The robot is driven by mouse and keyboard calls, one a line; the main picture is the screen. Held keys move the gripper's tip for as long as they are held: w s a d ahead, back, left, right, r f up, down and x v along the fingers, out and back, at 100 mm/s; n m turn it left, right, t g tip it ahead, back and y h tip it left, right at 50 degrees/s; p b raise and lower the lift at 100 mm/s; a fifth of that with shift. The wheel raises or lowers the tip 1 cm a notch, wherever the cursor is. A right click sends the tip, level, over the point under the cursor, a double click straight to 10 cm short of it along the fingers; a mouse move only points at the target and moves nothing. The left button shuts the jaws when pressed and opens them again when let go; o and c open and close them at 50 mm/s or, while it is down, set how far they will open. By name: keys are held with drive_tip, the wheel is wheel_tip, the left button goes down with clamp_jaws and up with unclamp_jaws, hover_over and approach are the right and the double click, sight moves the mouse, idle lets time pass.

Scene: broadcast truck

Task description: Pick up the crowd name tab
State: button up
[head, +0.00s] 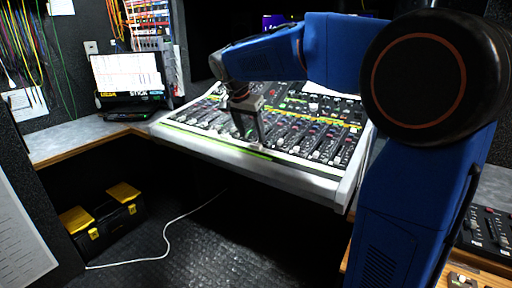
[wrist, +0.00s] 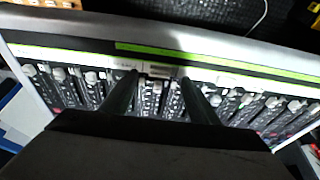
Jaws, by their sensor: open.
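My gripper (head: 252,140) is over the front edge of the mixing console (head: 250,155), pointing down. In the wrist view my gripper (wrist: 158,73) shows two dark fingers held apart, with nothing gripped between them. A small pale tab (wrist: 160,71) lies between the fingertips on the label strip, just above the fader rows. Its lettering is too small to read, so I cannot tell whether it is the crowd name tab. A lime green strip (wrist: 215,63) runs beside it along the console's edge. I cannot tell whether the fingertips touch the console.
A monitor (head: 128,75) stands on the side desk at left. A black and yellow toolbox (head: 105,220) sits on the floor, with a white cable (head: 168,235) nearby. Fader knobs crowd the console around the fingers. A smaller control panel (head: 488,228) is at lower right.

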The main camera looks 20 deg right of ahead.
sight(255, 145)
drive_tip(key=shift+x, duration=2.25)
drive_tip(key=c, duration=1.1)
